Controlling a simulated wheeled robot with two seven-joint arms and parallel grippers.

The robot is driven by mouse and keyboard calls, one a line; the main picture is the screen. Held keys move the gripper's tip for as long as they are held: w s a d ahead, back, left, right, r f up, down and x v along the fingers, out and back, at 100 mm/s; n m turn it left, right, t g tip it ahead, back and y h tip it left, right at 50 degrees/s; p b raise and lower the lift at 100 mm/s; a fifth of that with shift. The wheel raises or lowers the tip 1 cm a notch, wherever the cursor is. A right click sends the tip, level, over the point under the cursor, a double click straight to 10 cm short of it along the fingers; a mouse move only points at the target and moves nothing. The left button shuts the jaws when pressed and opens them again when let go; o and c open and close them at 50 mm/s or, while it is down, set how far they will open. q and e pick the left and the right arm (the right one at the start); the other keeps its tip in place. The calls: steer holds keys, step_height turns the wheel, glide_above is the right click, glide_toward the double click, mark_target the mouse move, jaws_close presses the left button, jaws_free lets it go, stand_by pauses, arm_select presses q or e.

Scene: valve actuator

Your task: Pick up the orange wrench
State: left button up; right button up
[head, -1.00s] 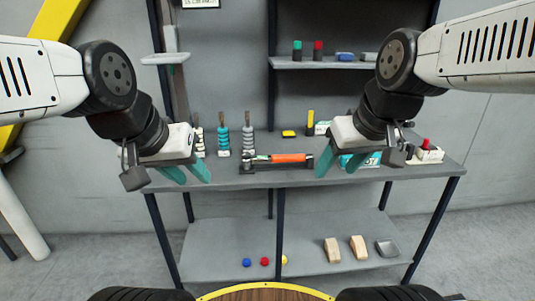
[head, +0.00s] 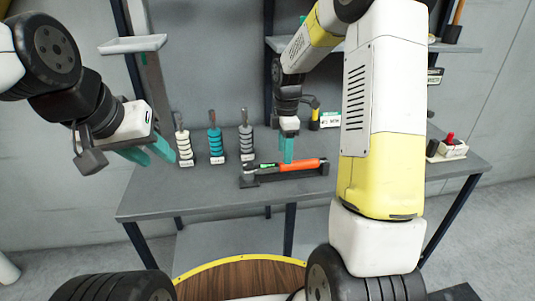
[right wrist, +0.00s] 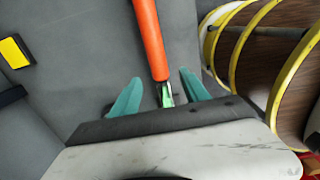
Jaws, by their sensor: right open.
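The orange wrench (head: 300,163) lies across a dark holder (head: 249,181) on the grey table, its orange handle towards the right and its green-and-metal end towards the left. In the right wrist view its orange handle (right wrist: 149,40) runs up the picture. My right gripper (head: 287,151) is at the left part of the wrench. In the right wrist view the teal fingers of this gripper (right wrist: 160,92) are open on either side of the green-and-metal end, with gaps. Contact cannot be told. My left gripper (head: 147,153) is open and empty at the left, away from the wrench.
Several ringed posts (head: 216,143) stand on the table (head: 200,201) left of the wrench. A box with a red button (head: 450,147) sits at the right end. A round wooden surface with a yellow rim (head: 240,270) is at the front. The table's front left is clear.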

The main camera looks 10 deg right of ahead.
mark_target(286, 167)
steer(key=f, duration=0.7)
steer(key=shift+w+d, duration=0.1)
steer(key=shift+d, duration=0.2)
jaws_close()
